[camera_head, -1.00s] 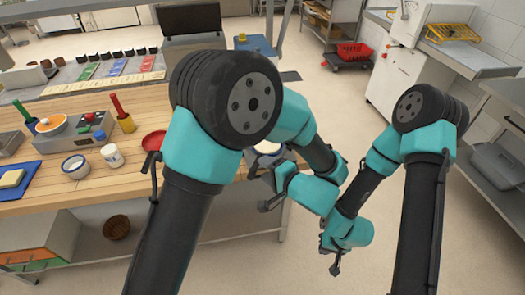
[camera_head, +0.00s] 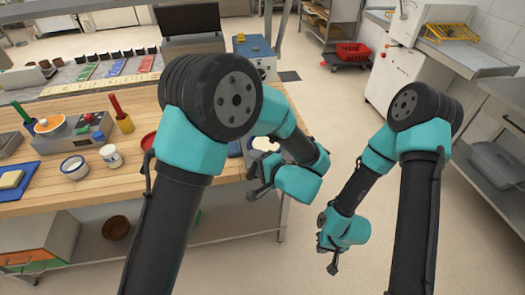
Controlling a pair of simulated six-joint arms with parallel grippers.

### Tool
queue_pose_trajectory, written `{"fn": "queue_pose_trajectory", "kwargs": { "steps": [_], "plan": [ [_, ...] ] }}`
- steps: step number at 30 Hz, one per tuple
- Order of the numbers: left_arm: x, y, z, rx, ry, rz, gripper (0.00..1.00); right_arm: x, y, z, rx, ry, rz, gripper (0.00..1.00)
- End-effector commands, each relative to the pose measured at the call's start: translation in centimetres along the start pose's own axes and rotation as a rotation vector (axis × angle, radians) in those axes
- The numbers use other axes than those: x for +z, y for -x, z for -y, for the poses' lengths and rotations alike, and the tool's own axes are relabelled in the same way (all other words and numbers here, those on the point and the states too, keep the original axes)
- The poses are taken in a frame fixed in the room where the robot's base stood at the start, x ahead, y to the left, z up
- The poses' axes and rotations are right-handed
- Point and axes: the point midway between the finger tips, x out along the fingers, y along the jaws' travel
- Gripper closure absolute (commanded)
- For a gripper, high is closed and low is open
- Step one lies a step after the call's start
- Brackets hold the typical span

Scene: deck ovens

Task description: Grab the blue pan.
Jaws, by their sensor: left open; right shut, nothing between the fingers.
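I cannot make out a whole blue pan. A dark blue edge (camera_head: 235,148) and a pale round surface (camera_head: 265,144) show at the table's right end, partly hidden by my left arm; I cannot tell whether they belong to the pan. My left gripper (camera_head: 250,181) is open and empty by the table's right front corner, just in front of the pale surface. My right gripper (camera_head: 327,252) is shut and empty, low over the floor to the right of the table.
A blue-topped box (camera_head: 254,46) stands behind. The floor (camera_head: 310,110) right of the table is open.

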Motion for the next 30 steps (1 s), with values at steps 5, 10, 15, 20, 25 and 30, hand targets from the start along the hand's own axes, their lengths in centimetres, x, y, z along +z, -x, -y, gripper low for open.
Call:
{"fn": "queue_pose_trajectory", "kwargs": {
  "steps": [5,10,15,20,25,30],
  "plan": [
    [0.01,0.01,0.0,0.0,0.0,0.0,0.49,0.0,0.0,0.0,0.0,0.0,0.0,1.0],
    [0.02,0.02,0.0,0.0,0.0,0.0,0.58,0.0,0.0,0.0,0.0,0.0,0.0,1.0],
    [0.02,0.02,0.0,0.0,0.0,0.0,0.74,0.0,0.0,0.0,0.0,0.0,0.0,1.0],
    [0.02,0.02,0.0,0.0,0.0,0.0,0.89,0.0,0.0,0.0,0.0,0.0,0.0,1.0],
    [0.02,0.02,0.01,0.0,0.0,0.0,1.0,0.0,0.0,0.0,0.0,0.0,0.0,1.0],
    [0.01,0.03,0.05,-0.001,0.001,0.0,1.0,0.0,0.0,0.0,0.0,0.0,0.0,1.0]
  ]
}}
